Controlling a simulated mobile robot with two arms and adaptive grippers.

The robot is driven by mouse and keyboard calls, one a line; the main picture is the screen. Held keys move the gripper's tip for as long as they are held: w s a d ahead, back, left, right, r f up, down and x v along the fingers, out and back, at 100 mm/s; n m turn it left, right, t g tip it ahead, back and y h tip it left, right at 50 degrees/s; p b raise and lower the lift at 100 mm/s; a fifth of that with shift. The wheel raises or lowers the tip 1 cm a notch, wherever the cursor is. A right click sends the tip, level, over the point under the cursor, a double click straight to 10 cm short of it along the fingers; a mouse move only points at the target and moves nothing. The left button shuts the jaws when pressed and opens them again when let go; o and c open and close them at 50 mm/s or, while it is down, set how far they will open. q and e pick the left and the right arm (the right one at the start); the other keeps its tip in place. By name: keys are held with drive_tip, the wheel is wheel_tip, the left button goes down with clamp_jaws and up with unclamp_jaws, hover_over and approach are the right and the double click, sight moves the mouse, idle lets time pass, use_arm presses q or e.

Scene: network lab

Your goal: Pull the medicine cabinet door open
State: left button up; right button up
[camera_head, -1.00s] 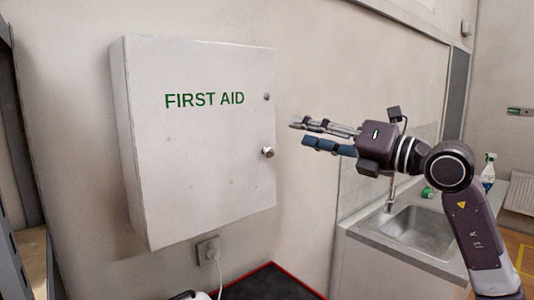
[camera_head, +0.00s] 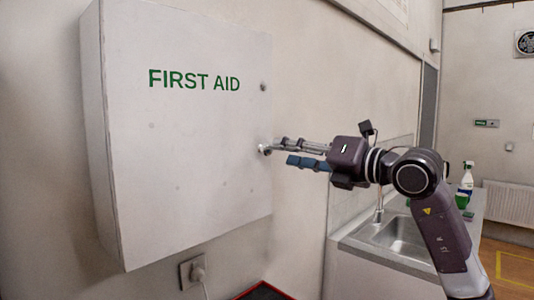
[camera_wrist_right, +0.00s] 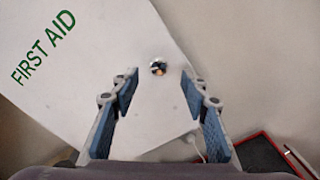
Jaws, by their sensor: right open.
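The white first aid cabinet (camera_head: 185,180) with green lettering hangs on the wall, and its door is shut. A small round metal knob (camera_head: 264,150) sits near the door's right edge; in the right wrist view the knob (camera_wrist_right: 158,68) lies ahead, centred between the fingers. My right gripper (camera_head: 282,152) is open, with its fingertips close to the knob in the head view. In the wrist view the fingers (camera_wrist_right: 158,84) stand on either side of the knob's line, apart from it. My left gripper is not in view.
A counter with a sink (camera_head: 398,238) stands to the right, with a spray bottle (camera_head: 466,180) on it. A wall socket with a plug (camera_head: 193,271) is below the cabinet. A dark red-edged surface (camera_head: 263,291) lies lower down. The wall right of the cabinet is clear.

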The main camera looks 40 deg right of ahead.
sight(270, 149)
drive_tip(key=w+p, duration=0.2)
drive_tip(key=w, duration=0.1)
drive_tip(key=w+p, duration=0.1)
drive_tip(key=w, duration=0.1)
drive_tip(key=shift+w+a+r, duration=0.2)
drive_tip(key=shift+a+r, duration=0.05)
drive_tip(key=shift+a, duration=0.05)
drive_tip(key=shift+w+f, duration=0.15)
drive_tip(key=shift+w, duration=0.05)
drive_tip(key=shift+s, duration=0.1)
clamp_jaws()
